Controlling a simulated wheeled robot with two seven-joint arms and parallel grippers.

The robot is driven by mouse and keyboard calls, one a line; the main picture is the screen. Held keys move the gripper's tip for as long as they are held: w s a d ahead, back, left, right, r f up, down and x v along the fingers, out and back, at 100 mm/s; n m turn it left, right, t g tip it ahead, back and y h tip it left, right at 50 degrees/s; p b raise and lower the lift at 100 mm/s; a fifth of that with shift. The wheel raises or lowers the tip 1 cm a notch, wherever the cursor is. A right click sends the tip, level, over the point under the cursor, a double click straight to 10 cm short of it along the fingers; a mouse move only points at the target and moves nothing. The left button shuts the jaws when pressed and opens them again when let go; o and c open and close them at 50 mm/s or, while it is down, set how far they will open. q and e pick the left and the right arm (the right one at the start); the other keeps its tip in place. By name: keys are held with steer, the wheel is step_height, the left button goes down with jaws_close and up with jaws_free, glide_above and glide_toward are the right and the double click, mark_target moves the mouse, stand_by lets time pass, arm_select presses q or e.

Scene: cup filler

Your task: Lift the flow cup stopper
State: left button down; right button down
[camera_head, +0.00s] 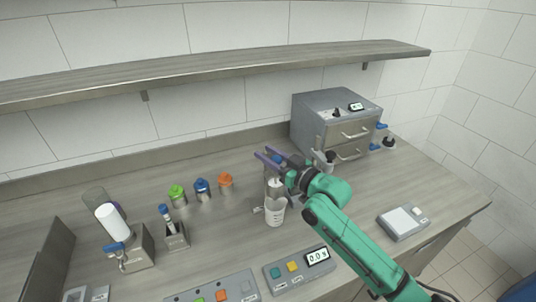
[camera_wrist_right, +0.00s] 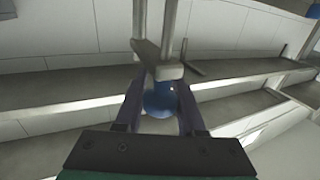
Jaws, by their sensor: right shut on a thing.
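The flow cup (camera_head: 275,187) is a small metal cup on a stand, above a clear graduated beaker (camera_head: 275,213). The stopper's blue round knob (camera_head: 279,159) is above the cup. My right gripper (camera_head: 269,157), with purple fingers, is around this knob and shut on it. In the right wrist view the blue knob (camera_wrist_right: 160,100) lies between the two fingers, below a grey metal crosspiece (camera_wrist_right: 158,66). The stopper's lower part is hard to make out, so I cannot tell whether it is clear of the cup. My left gripper is out of view.
A grey two-drawer cabinet (camera_head: 333,122) stands just behind my right gripper. Green (camera_head: 178,194), blue (camera_head: 202,187) and orange (camera_head: 226,181) capped containers stand to the left. A control box with display (camera_head: 299,268) is in front, and a scale (camera_head: 404,221) is right. A shelf (camera_head: 220,68) runs above.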

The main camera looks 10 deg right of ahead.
step_height(320, 180, up, 3)
steer(key=shift+f+p, duration=0.15)
steer(key=shift+p, duration=0.7)
steer(key=c, duration=0.5)
jaws_free()
steer(key=shift+d, duration=0.1)
